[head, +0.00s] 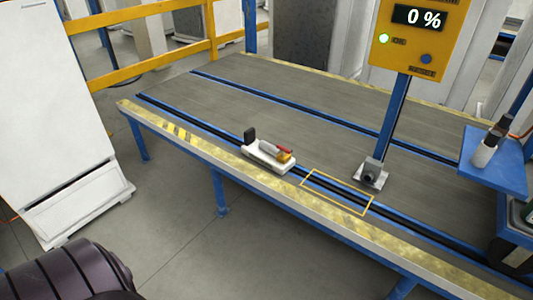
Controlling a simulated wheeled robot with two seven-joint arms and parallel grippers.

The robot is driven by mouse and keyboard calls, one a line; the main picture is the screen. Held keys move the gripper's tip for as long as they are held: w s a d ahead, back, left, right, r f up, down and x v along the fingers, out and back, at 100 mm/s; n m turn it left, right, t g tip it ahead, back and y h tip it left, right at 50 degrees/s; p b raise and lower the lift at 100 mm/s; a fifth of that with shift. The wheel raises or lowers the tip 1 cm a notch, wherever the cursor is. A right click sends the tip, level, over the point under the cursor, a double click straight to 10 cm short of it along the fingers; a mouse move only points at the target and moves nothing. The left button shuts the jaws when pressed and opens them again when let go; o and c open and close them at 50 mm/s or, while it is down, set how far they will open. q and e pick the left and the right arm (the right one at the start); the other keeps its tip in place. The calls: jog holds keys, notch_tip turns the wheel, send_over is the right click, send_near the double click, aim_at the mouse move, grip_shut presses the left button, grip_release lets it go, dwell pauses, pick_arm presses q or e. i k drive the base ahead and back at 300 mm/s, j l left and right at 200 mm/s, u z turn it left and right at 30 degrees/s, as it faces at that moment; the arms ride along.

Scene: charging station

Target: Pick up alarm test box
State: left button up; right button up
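A small device with a white base (269,158) sits on the near edge of the grey table, left of a yellow outlined rectangle. It has a black upright block at its left end, a grey cylinder on top and a red and orange part at its right. It may be the alarm test box, but no label on it can be read. Neither of my grippers is in view. A dark rounded part at the lower left may be my own arm.
The long table (290,90) has blue rails and a yellow striped edge. A yellow panel (418,38) reading "0 %" stands on a blue post. A blue shelf (493,165) holds a small white and dark item. A white cabinet (60,110) stands left; the floor before the table is clear.

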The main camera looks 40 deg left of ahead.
aim_at(268, 154)
jog(key=i+j+u, duration=0.1)
jog(key=u, duration=0.35)
jog(key=i+j+u, duration=0.1)
jog(key=u, duration=0.4)
